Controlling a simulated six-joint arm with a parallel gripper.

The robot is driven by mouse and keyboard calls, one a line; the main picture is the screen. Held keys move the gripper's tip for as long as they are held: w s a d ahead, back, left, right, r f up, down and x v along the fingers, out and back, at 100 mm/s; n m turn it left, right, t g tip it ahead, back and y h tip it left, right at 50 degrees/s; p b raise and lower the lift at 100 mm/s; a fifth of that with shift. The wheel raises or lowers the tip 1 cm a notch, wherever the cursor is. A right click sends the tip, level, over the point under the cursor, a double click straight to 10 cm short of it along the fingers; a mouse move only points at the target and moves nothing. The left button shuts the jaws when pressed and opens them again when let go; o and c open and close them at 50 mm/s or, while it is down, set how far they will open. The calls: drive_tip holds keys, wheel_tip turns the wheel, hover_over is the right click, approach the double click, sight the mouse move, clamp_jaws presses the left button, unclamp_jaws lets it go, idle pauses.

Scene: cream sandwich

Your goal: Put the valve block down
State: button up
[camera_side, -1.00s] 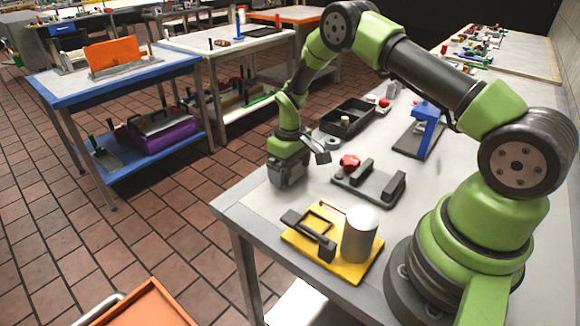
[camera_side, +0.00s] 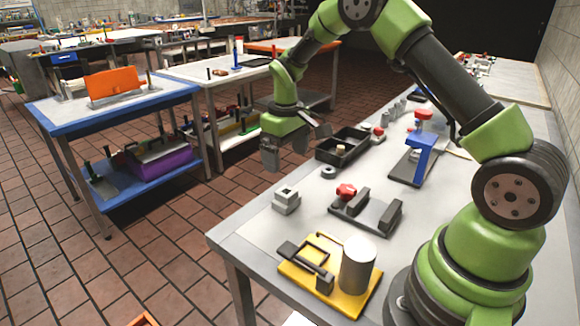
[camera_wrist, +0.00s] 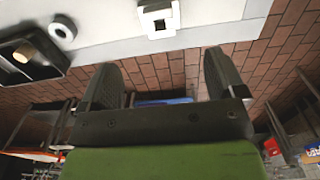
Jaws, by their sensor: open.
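The valve block (camera_side: 286,200) is a small light grey block with a square raised top and a dark hole. It sits upright on the grey table near its left edge. It also shows in the wrist view (camera_wrist: 159,18) near the top, on the pale table surface. My gripper (camera_side: 270,160) is raised above and behind the block, apart from it. In the wrist view my gripper's two dark fingers (camera_wrist: 160,75) are spread wide with nothing between them.
A grey ring (camera_side: 328,172) lies behind the block, near a black tray (camera_side: 343,146). A dark fixture with a red knob (camera_side: 346,191) stands to the right. A yellow plate (camera_side: 350,297) with a metal cylinder (camera_side: 358,264) is in front. A blue press (camera_side: 421,155) stands farther back.

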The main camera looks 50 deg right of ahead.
drive_tip(key=s+a+r+m+t+y, duration=0.1)
drive_tip(key=s+a+r+t, duration=0.25)
drive_tip(key=s+r, duration=0.45)
drive_tip(key=s+a+r+m+t, duration=0.2)
drive_tip(key=s+a+r, duration=0.3)
drive_tip(key=r, duration=0.6)
drive_tip(key=s+a+m+t+y, duration=0.1)
drive_tip(key=s+a, duration=0.1)
drive_tip(key=s, duration=0.7)
drive_tip(key=shift+s+t, duration=0.35)
drive_tip(key=shift+a+r, duration=0.1)
